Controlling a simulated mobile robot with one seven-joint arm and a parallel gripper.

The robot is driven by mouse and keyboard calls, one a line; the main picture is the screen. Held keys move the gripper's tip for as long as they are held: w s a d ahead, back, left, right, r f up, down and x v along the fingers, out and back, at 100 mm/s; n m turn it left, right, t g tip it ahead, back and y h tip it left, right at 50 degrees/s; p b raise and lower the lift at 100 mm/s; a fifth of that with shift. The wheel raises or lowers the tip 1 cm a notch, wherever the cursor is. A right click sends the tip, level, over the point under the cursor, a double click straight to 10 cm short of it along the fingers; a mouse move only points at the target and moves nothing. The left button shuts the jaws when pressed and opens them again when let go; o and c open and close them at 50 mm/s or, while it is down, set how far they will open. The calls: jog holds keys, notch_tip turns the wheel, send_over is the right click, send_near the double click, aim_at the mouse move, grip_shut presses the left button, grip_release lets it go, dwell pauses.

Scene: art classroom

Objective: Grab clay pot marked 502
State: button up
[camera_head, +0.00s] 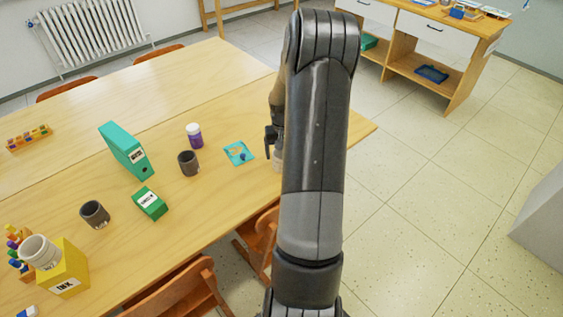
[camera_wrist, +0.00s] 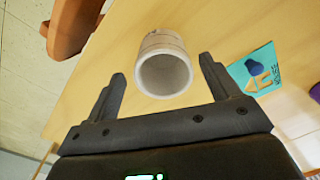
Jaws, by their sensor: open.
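A pale clay pot (camera_wrist: 163,70) stands near the table's edge, its open mouth towards the wrist camera. In the head view only a sliver of this pot (camera_head: 277,160) shows beside my arm. A band of marking shows on its side, but I cannot read a number. My gripper (camera_wrist: 163,68) is open, one finger to each side of the pot in the wrist view, and has not closed on it. In the head view my gripper (camera_head: 271,140) is partly hidden by my arm.
A blue picture card (camera_head: 238,153) lies left of the pot. Dark pots (camera_head: 188,163) (camera_head: 95,214), a purple-labelled jar (camera_head: 194,136), a teal binder (camera_head: 126,150) and a green box (camera_head: 150,203) stand farther left. Chairs (camera_head: 262,240) line the table.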

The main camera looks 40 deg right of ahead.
jog(key=f, duration=0.4)
jog(key=shift+w, duration=0.2)
jog(key=shift+c, duration=0.2)
jog(key=c, duration=1.1)
jog(key=shift+r, duration=0.15)
